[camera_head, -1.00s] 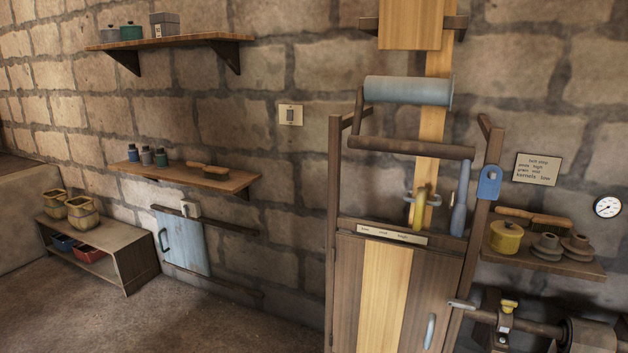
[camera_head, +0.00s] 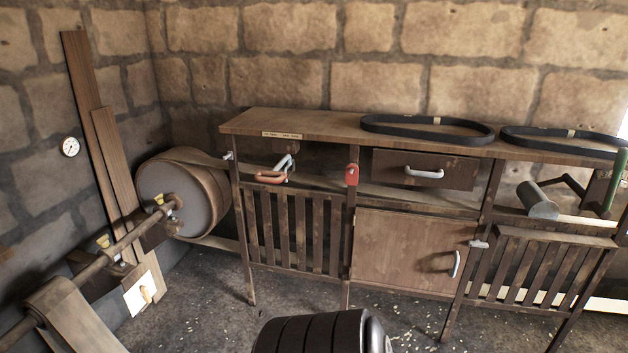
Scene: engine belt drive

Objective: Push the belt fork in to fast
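An orange-red handle (camera_head: 270,176) with a grey bent bar (camera_head: 286,164) beside it sits in the left opening of a wooden bench. It may be the belt fork, but I cannot tell for sure, nor how far in it stands. A small label strip (camera_head: 282,134) with unreadable text is on the bench edge above it.
The wooden bench (camera_head: 240,121) stands along the back wall, with two black belts (camera_head: 425,129) (camera_head: 560,141) on top. A red tag (camera_head: 352,175), a drawer (camera_head: 425,168) and a cabinet door (camera_head: 412,252) are on its front. A shaft (camera_head: 125,241) runs at left. Floor (camera_head: 215,300) before the bench is open.

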